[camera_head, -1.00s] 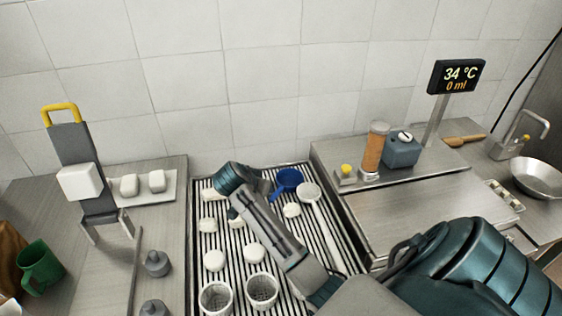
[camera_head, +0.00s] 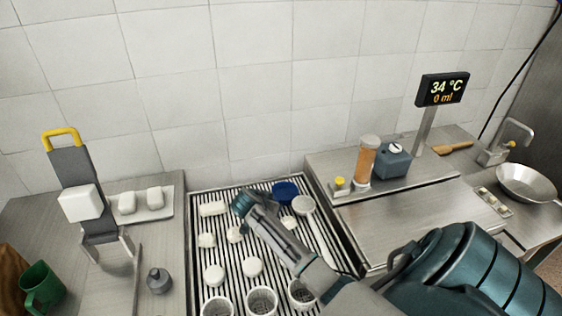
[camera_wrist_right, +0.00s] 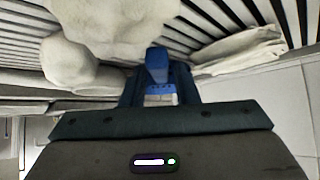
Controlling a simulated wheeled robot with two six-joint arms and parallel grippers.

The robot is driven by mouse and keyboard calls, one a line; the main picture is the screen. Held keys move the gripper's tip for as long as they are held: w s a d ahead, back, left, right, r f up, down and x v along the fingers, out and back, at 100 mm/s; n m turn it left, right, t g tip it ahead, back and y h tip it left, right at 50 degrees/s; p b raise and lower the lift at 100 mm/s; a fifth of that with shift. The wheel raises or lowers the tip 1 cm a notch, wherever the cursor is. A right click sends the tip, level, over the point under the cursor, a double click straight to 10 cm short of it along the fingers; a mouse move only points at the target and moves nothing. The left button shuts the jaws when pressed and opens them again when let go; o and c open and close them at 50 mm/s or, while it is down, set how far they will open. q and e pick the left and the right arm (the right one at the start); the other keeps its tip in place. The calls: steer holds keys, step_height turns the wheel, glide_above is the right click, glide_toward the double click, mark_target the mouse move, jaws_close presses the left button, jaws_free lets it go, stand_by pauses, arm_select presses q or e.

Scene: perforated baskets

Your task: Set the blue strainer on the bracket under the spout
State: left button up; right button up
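The blue strainer (camera_head: 285,191) lies on the black-and-white slatted rack (camera_head: 262,222), near its back edge in the head view. Its handle is hidden there. My right gripper (camera_head: 243,204) is over the rack, left of the strainer bowl. In the right wrist view, a narrow blue piece (camera_wrist_right: 157,65) shows between the fingers of the right gripper (camera_wrist_right: 158,88). I cannot tell whether the fingers press on it. At the far right, a curved metal spout (camera_head: 521,127) stands behind a metal bowl (camera_head: 528,184). I cannot make out a bracket under it. My left gripper is out of view.
White lumps (camera_head: 214,275) and perforated baskets (camera_head: 262,301) sit on the rack. A white ladle (camera_head: 305,205) lies right of the strainer. A grey stand with a yellow handle (camera_head: 61,136) is at left. A display (camera_head: 442,89) reads 34 °C, 0 ml. The steel counter (camera_head: 405,217) is largely clear.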

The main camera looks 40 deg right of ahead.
steer(key=shift+w+d+f, duration=0.1)
steer(key=shift+d+f, duration=0.3)
steer(key=shift+f, duration=0.05)
jaws_close()
steer(key=shift+r, duration=0.1)
